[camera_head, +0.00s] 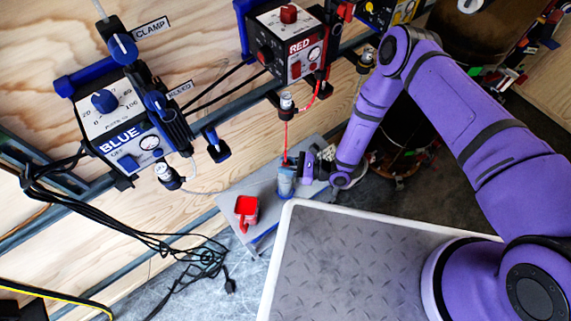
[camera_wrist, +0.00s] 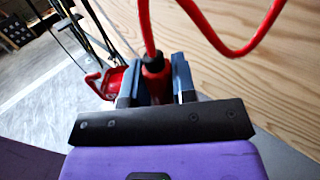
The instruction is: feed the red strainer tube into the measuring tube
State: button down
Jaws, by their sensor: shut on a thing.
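The red strainer tube (camera_head: 286,135) hangs from the red unit down to my gripper (camera_head: 298,166). In the wrist view my gripper (camera_wrist: 159,78) has its two dark blue fingers shut on the red strainer end (camera_wrist: 154,68), with the thin red tube (camera_wrist: 146,28) rising from it.
The red unit (camera_head: 290,45) and blue unit (camera_head: 120,120) are on the plywood wall. Black cables (camera_head: 120,235) hang at left.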

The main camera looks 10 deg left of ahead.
jog(key=shift+f, duration=0.1)
jog(key=c, duration=0.8)
grip_release()
jog(key=shift+c, duration=0.2)
jog(key=shift+d, duration=0.1)
jog(key=d, duration=1)
jog(key=shift+w+d, duration=0.3)
jog(key=shift+w, duration=0.1)
